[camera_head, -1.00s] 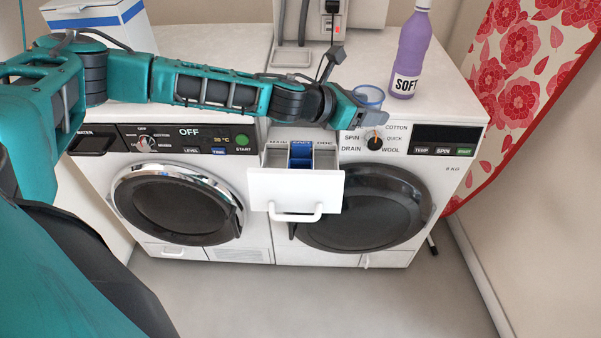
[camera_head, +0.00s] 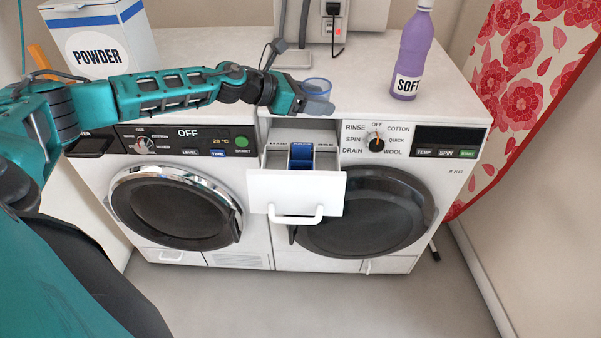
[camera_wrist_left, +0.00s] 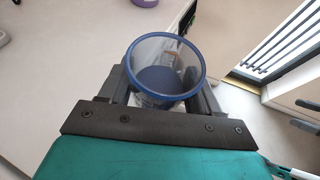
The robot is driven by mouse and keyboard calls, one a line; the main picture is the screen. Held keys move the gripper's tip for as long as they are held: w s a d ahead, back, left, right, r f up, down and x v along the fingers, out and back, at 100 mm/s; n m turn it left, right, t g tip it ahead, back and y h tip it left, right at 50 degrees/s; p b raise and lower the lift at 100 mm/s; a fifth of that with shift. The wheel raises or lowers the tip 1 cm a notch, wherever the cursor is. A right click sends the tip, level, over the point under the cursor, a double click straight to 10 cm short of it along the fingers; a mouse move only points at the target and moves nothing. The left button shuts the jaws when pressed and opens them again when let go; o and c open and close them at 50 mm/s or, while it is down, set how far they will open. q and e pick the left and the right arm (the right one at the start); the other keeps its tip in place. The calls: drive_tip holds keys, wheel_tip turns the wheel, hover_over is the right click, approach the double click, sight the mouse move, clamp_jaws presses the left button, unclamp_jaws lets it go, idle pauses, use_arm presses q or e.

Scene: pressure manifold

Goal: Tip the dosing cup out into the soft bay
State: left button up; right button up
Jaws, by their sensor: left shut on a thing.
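The dosing cup (camera_head: 318,83), clear with a blue rim, is in my left gripper (camera_head: 317,104), above the machine top's front edge and behind the open drawer. In the left wrist view the cup (camera_wrist_left: 163,52) sits between the two fingers, its mouth facing the camera, with blue at the bottom. It looks about upright. The detergent drawer (camera_head: 295,188) is pulled out below. It has a blue middle compartment (camera_head: 301,152) with paler bays (camera_head: 325,158) on either side; their labels are too small to read surely. My right gripper is not in view.
A purple SOFT bottle (camera_head: 411,55) stands on the machine top at right. A POWDER box (camera_head: 98,40) stands at back left. A socket with a plug and cable (camera_head: 336,15) is on the back wall. The drawer's handle (camera_head: 297,216) juts forward.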

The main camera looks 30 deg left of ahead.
use_arm(q)
drive_tip(key=s+a+f+b, duration=0.1)
drive_tip(key=s+a+f, duration=0.1)
drive_tip(key=a, duration=0.5)
drive_tip(key=shift+s+a+m+h, duration=0.3)
drive_tip(key=shift+s+a+h, duration=0.05)
drive_tip(key=shift+h, duration=0.05)
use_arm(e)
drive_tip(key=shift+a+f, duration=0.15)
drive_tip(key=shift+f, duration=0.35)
use_arm(q)
drive_tip(key=shift+s+d+f, duration=0.15)
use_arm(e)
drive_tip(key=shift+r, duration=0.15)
use_arm(q)
drive_tip(key=shift+s+d+f+m+t+y+p, duration=0.25)
drive_tip(key=shift+s+d+f+m+y+p, duration=0.3)
drive_tip(key=shift+m, duration=0.25)
drive_tip(key=shift+s+d+f+m+t+y+p, duration=0.3)
drive_tip(key=shift+d+f+m+y, duration=0.25)
drive_tip(key=shift+d+m, duration=0.25)
drive_tip(key=shift+s+d+f+m+t+y+p, duration=0.25)
drive_tip(key=shift+s+d+f+m+y+p, duration=0.25)
drive_tip(key=shift+m, duration=0.3)
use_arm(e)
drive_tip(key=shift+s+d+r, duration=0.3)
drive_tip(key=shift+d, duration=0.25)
